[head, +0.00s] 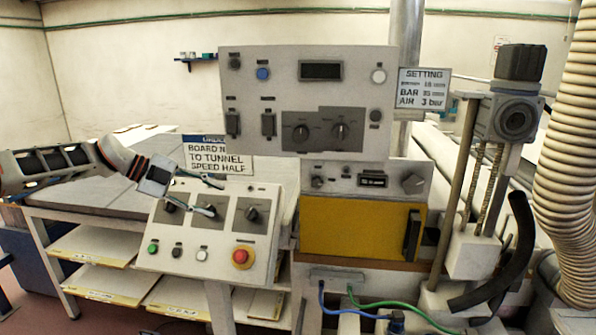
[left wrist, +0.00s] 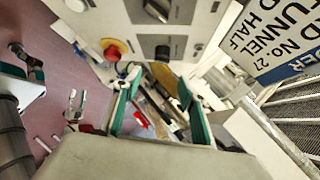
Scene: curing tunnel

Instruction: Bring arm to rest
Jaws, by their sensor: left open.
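My left gripper (head: 213,197) is in front of the sloped control panel (head: 150,262), close to its upper row of dark knobs. Its fingers are apart with nothing between them. The left wrist view shows the same two green-edged fingers (left wrist: 160,108) spread over a cluttered background. The panel's red stop button (head: 242,257) is below and right of the gripper; it also shows in the left wrist view (left wrist: 113,50). I cannot tell whether a fingertip touches the panel. My right gripper is not in the head view.
A sign about tunnel speed (head: 230,165) stands just behind the gripper. A grey upright cabinet (head: 350,95) with a yellow door (head: 350,228) below is right of it. A shelved table (head: 85,212) is behind the left arm. A ribbed hose (head: 568,150) hangs at far right.

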